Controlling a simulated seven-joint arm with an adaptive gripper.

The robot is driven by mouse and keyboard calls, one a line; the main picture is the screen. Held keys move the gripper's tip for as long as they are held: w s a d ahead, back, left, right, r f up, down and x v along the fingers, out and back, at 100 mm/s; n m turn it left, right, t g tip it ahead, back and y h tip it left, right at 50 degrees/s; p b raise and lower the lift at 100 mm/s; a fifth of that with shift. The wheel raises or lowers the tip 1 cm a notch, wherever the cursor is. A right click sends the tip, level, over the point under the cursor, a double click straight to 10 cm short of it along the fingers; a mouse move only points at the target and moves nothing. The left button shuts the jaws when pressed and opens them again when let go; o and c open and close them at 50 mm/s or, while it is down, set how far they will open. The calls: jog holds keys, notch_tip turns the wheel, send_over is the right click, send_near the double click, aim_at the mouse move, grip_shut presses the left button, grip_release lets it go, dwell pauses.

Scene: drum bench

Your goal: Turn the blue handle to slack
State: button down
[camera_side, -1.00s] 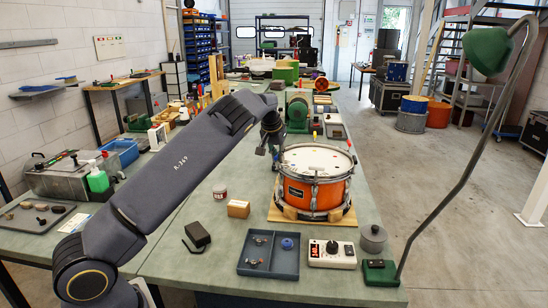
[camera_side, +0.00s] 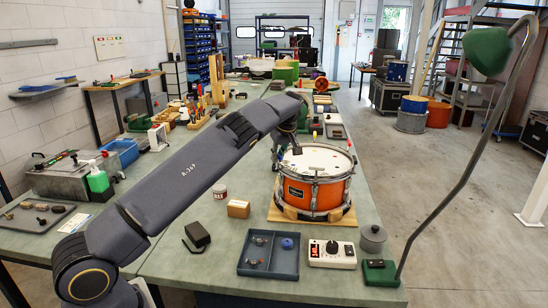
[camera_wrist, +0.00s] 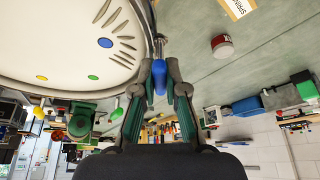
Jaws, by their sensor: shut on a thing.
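The orange drum (camera_side: 312,193) with a white head stands on a wooden base in the side view. In the wrist view its pale head (camera_wrist: 60,30) fills the upper left, with blue, yellow and green dots. The blue handle (camera_wrist: 160,76) sits on a metal rod at the drum's rim, beside the blue dot. My gripper (camera_wrist: 159,72) is shut on the blue handle, one finger on each side of it. In the side view my gripper (camera_side: 297,149) is at the drum's left rim, and I cannot make out the blue handle there.
A green handle (camera_wrist: 117,113) shows along the rim. A lamp (camera_side: 488,50) arches at the right.

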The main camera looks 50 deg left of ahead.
jog(key=shift+n+g, duration=0.5)
jog(key=shift+n, duration=0.8)
jog(key=c, duration=1.2)
grip_release()
